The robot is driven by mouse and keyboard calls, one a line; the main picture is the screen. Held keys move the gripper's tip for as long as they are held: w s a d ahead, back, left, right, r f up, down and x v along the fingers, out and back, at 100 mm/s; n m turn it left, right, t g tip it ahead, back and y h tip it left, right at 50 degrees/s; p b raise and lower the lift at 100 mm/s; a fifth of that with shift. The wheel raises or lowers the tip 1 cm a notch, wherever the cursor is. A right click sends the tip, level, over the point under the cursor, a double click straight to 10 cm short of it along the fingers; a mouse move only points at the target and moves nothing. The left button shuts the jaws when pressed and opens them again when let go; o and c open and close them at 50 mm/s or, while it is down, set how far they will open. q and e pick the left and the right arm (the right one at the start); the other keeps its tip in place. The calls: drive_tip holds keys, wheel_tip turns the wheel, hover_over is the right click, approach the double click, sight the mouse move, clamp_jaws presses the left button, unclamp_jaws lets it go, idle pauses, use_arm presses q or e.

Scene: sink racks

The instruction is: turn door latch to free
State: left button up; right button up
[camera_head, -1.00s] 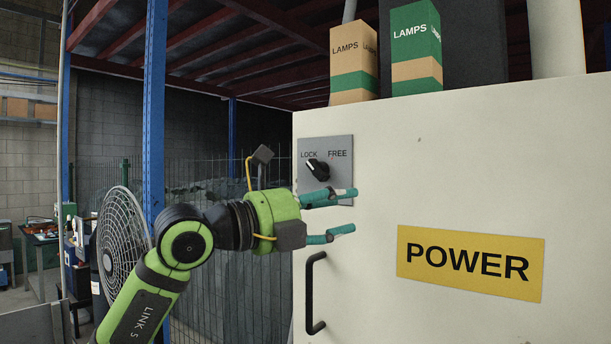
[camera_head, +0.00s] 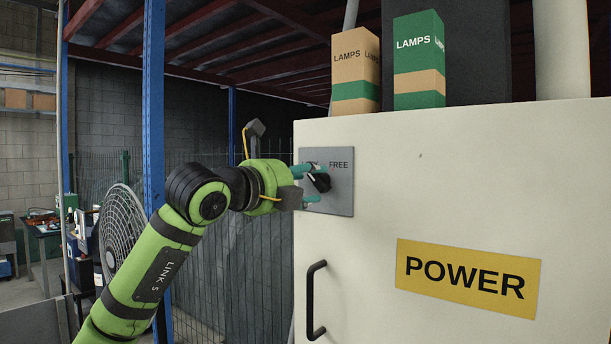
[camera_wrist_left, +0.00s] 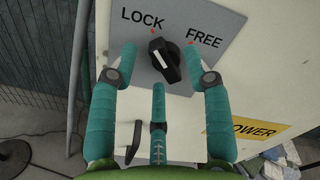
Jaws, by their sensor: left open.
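The door latch is a black knob (camera_head: 319,182) on a grey plate (camera_head: 340,195) marked LOCK and FREE, on the cream cabinet door. In the left wrist view the knob (camera_wrist_left: 166,62) is tilted, its upper end and white mark toward the red mark by LOCK. My left gripper (camera_head: 313,185) is at the plate, its teal fingers above and below the knob in the head view. In the wrist view my left gripper (camera_wrist_left: 160,62) is open, with fingers at both sides of the knob and a third below it. I cannot tell whether any finger touches it.
A black door handle (camera_head: 316,300) stands out below the plate. A yellow POWER sign (camera_head: 467,278) is on the door. Two LAMPS boxes, one tan (camera_head: 355,73) and one green (camera_head: 419,60), stand on top of the cabinet.

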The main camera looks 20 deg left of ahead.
use_arm(q)
clamp_jaws()
drive_tip(key=shift+f+m, duration=0.1)
drive_tip(key=shift+m, duration=0.2)
drive_tip(key=m+b, duration=0.1)
drive_tip(key=m, duration=0.1)
drive_tip(key=shift+m+b, duration=0.3)
drive_tip(key=shift+b, duration=0.05)
drive_tip(key=m, duration=0.3)
drive_tip(key=m+b, duration=0.1)
drive_tip(key=shift+r+m, duration=0.25)
drive_tip(key=shift+m, duration=0.05)
drive_tip(key=m, duration=0.4)
drive_tip(key=shift+d+r+b, duration=0.1)
drive_tip(key=shift+r+b, duration=0.05)
drive_tip(key=shift+b, duration=0.25)
drive_tip(key=m, duration=0.6)
drive_tip(key=shift+s+d, duration=0.1)
drive_tip(key=shift+d, duration=0.05)
